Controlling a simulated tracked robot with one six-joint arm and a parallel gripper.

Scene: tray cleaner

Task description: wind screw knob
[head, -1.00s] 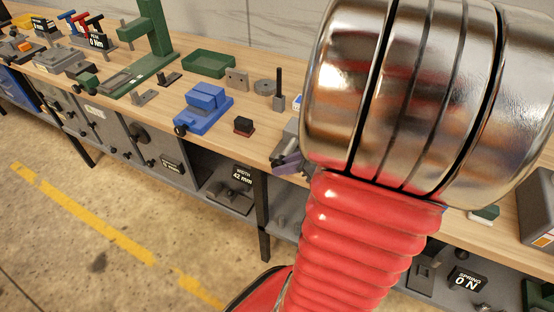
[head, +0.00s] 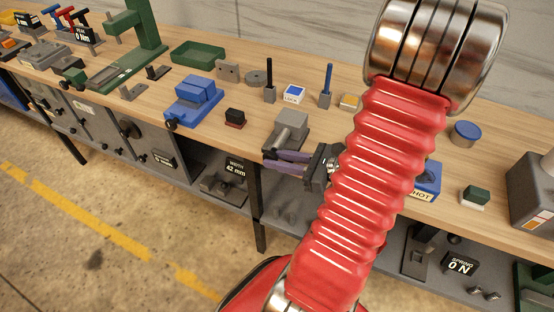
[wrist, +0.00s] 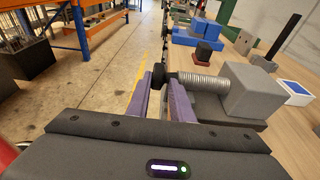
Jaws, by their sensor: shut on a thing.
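The screw knob (wrist: 159,77) is black and sits at the left end of a silver threaded screw (wrist: 205,82). The screw runs into a grey block (wrist: 250,93) on the bench. The block also shows in the head view (head: 292,127). My gripper (wrist: 160,86) has purple fingers on either side of the knob and is shut on it. In the head view, my gripper (head: 272,161) reaches the bench's front edge from the right, and the knob is mostly hidden by the fingers.
A blue vise (head: 193,100) and a small black-and-red block (head: 235,118) are left of the grey block. A blue-and-white lock box (head: 294,94) and upright posts stand behind it.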

